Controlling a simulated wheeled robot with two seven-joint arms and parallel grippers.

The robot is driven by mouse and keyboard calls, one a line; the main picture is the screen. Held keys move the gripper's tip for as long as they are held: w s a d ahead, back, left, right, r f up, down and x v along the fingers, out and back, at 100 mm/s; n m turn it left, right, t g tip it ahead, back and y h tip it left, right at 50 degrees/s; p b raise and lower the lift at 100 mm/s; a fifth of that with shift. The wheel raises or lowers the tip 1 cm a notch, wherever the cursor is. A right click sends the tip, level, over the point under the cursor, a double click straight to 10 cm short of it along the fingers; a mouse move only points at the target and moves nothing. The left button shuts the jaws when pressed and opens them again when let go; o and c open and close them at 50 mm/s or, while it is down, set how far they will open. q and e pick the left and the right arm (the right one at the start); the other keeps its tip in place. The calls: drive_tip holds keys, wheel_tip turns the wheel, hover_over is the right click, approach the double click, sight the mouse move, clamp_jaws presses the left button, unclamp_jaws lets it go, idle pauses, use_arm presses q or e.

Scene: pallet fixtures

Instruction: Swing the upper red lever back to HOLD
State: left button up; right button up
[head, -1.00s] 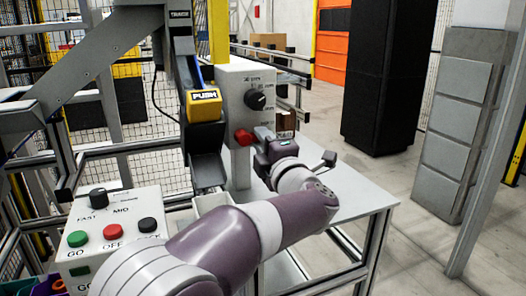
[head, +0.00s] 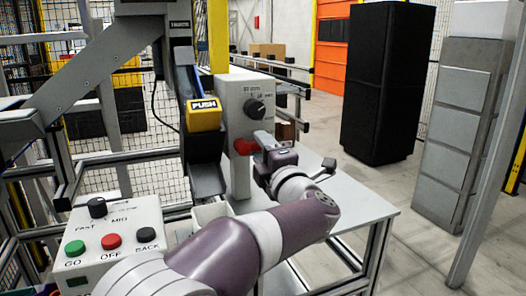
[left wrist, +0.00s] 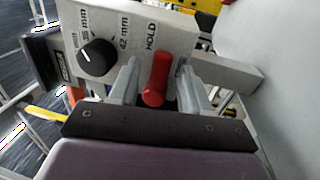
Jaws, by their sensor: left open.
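The red lever (head: 245,147) sits low on the face of a grey box (head: 230,105) on a post. In the left wrist view the red lever (left wrist: 157,80) points toward the camera, beside the printed word HOLD. My left gripper (head: 259,142) is in front of the box at the lever. In the left wrist view my left gripper (left wrist: 160,72) is open, with one finger on each side of the lever and small gaps visible. Whether the fingers touch it is unclear. My right gripper is not in view.
A black dial (head: 255,108) is above the lever. A yellow PUSH block (head: 204,113) is left of the box. A button panel (head: 110,240) stands at the lower left. The grey table (head: 350,208) is bare at right.

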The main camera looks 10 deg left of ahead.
use_arm(q)
drive_tip(key=v, duration=1.2)
drive_tip(key=shift+s+d+p, duration=0.25)
drive_tip(key=shift+p, duration=0.1)
drive_tip(key=shift+f, duration=0.1)
